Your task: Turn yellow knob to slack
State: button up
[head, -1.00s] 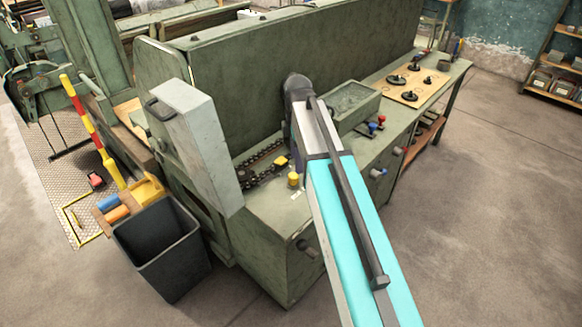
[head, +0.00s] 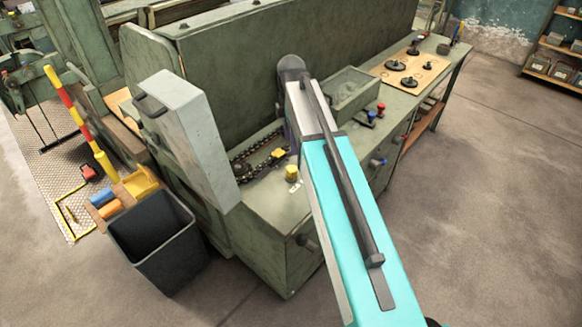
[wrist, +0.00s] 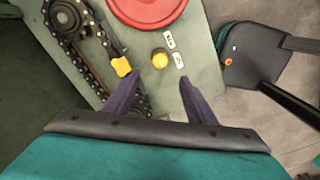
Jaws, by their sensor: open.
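The yellow knob (head: 291,172) is a small round knob on top of the green bench, left of my arm. In the wrist view the knob (wrist: 160,59) lies just beyond my gripper (wrist: 160,78), near the midline between the fingertips. The two purple fingers are open with nothing between them, and no contact with the knob shows. Two small white labels with dark marks, one upper (wrist: 169,40) and one lower (wrist: 179,60), are right of the knob. Their marks are too small to read. In the head view my fingers are mostly hidden by the arm.
A chain (wrist: 92,50) with a yellow block (wrist: 121,66) runs left of the knob. A red disc (wrist: 148,8) is beyond it. A grey panel (head: 190,135) stands upright at the left, and a metal tray (head: 350,93) is right of the arm. A dark bin (head: 155,245) is on the floor.

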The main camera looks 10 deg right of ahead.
aim_at(291, 168)
jog(key=shift+f+p, duration=1.9)
jog(key=shift+f, duration=4.7)
jog(key=shift+c, duration=0.2)
jog(key=c, duration=1)
